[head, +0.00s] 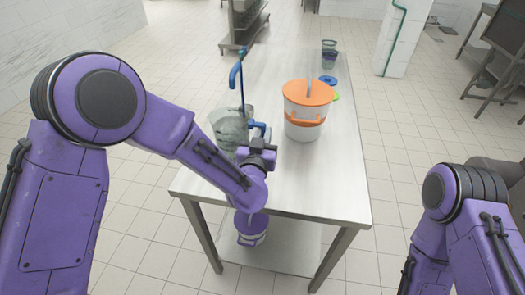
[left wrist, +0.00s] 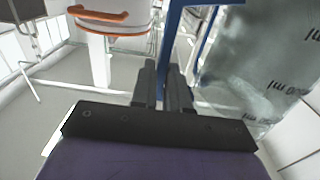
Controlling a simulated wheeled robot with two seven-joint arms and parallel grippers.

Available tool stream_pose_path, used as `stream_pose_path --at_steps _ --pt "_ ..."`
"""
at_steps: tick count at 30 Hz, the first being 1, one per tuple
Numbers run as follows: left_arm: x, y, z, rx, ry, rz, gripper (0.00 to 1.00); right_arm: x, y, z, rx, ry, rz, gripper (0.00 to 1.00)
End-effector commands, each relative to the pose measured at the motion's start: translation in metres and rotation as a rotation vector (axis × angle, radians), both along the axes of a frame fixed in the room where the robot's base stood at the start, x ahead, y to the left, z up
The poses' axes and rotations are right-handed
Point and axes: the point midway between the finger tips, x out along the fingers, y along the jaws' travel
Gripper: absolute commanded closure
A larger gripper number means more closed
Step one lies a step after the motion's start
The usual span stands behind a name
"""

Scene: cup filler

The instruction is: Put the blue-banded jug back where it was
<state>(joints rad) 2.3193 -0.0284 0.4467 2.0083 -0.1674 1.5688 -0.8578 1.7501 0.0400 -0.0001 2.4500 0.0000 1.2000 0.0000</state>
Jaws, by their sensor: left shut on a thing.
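The blue-banded jug (head: 228,132) is a clear grey vessel with dark marks and a blue handle (head: 259,128). It is at the left edge of the metal table, and I cannot tell whether its base touches the top. My left gripper (head: 258,146) is shut on the handle, on the jug's right side. In the left wrist view the fingers (left wrist: 165,88) close around a blue upright bar, and the marked jug wall (left wrist: 255,65) fills the right side. My right arm shows at the right, but its gripper is out of view.
A white container with an orange lid and orange band (head: 305,108) stands right of the jug. A dark cup (head: 328,55) and a small blue object (head: 327,79) are farther back. The front of the metal table (head: 310,180) is bare. A blue upright pipe (head: 236,75) rises behind the jug.

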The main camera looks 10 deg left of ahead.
Motion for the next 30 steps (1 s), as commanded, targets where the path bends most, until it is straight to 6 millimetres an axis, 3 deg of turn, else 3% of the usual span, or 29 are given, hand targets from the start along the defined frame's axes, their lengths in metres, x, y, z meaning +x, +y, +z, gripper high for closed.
stream_pose_path --at_steps 5,17,18,20,30 --pt "0.003 -0.002 -0.038 -0.001 0.001 0.000 1.00 0.000 0.000 -0.033 0.000 0.000 0.000 0.57" --pt "0.003 -0.001 -0.040 0.000 0.000 0.001 1.00 0.000 0.000 -0.033 0.000 0.000 0.000 0.57" --pt "0.003 -0.001 -0.039 -0.001 0.000 0.001 0.76 0.000 0.000 -0.032 0.000 0.000 0.000 0.57" --pt "0.003 -0.001 -0.039 -0.001 0.000 0.001 0.60 0.000 0.000 -0.032 0.000 0.000 0.000 0.57" --pt "0.003 -0.001 -0.031 -0.001 0.000 0.001 0.60 0.000 0.000 -0.025 0.000 0.000 0.000 0.57"
